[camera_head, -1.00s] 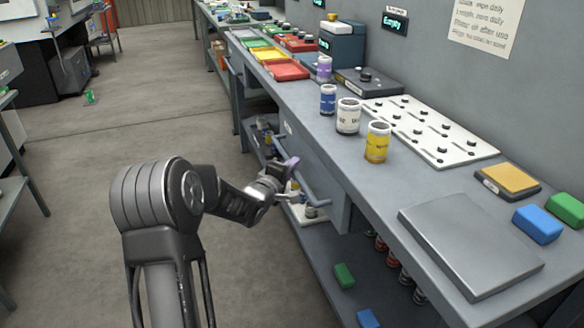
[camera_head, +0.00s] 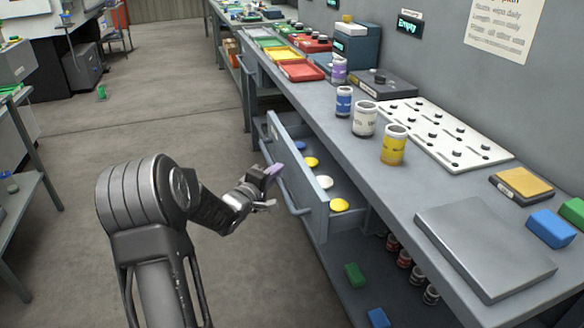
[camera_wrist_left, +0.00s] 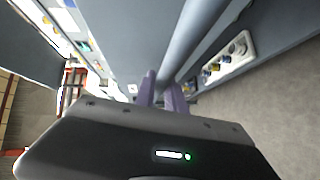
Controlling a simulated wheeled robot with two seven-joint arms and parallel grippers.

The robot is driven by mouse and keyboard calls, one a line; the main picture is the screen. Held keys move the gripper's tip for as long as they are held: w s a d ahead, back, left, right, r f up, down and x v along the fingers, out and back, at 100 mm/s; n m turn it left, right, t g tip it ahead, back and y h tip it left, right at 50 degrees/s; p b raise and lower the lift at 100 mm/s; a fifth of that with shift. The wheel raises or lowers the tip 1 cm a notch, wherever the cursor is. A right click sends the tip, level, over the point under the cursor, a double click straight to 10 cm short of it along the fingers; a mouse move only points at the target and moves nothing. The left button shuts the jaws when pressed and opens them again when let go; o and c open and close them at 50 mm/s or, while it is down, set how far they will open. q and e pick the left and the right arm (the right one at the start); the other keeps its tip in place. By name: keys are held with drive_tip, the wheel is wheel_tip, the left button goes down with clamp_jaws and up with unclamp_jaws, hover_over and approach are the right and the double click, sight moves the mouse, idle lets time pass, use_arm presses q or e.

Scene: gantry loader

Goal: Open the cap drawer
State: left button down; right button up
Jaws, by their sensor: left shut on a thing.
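The cap drawer (camera_head: 311,215) stands pulled out from under the workbench's front edge. Several round caps in blue, yellow and white lie in a row inside it, such as a yellow cap (camera_head: 339,205) at the near end. The drawer's grey bar handle (camera_head: 285,191) runs along its front and shows in the left wrist view (camera_wrist_left: 190,45). My left gripper (camera_head: 271,188) is at the handle, its purple-grey fingers (camera_wrist_left: 162,92) shut on the bar. The exact contact is partly hidden. My right gripper is not in view.
On the workbench stand blue, white and yellow jars (camera_head: 394,145), a white pegged board (camera_head: 440,133) and a grey plate (camera_head: 485,252). A lower shelf under the drawer holds a green block (camera_head: 354,275) and several jars.

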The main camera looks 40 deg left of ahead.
use_arm(q)
drive_tip(key=s+a+p, duration=0.3)
drive_tip(key=s+a, duration=0.3)
drive_tip(key=s, duration=0.4)
drive_tip(key=shift+a, duration=0.4)
drive_tip(key=c, duration=1.4)
unclamp_jaws()
drive_tip(key=shift+w, duration=0.1)
drive_tip(key=p+v, duration=0.1)
drive_tip(key=v, duration=0.6)
drive_tip(key=shift+s, duration=0.4)
